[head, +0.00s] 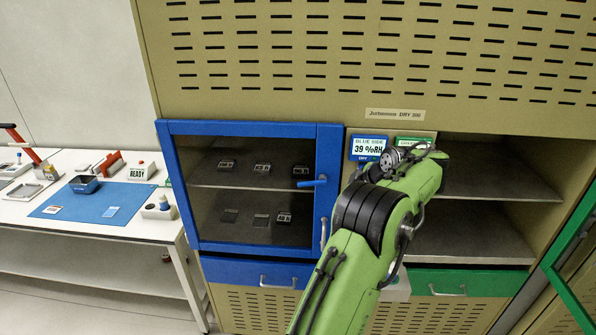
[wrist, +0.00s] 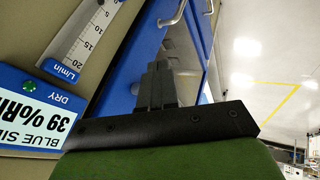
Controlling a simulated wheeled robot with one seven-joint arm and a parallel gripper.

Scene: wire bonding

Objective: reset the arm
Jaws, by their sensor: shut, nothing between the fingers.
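My green arm (head: 375,245) reaches up from the bottom of the head view, in front of the dry cabinet. My gripper (wrist: 157,72) shows in the wrist view with its dark fingers together and nothing between them. Behind the fingers is the blue cabinet door frame, and the blue-side humidity display (wrist: 35,115) is at the left. In the head view the arm hides the fingers.
The blue glass door (head: 250,185) is closed, with several small parts on the shelves behind it. The green door (head: 572,250) at right stands open beside bare shelves (head: 480,185). A white table (head: 110,228) with a blue mat (head: 88,204) stands at left.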

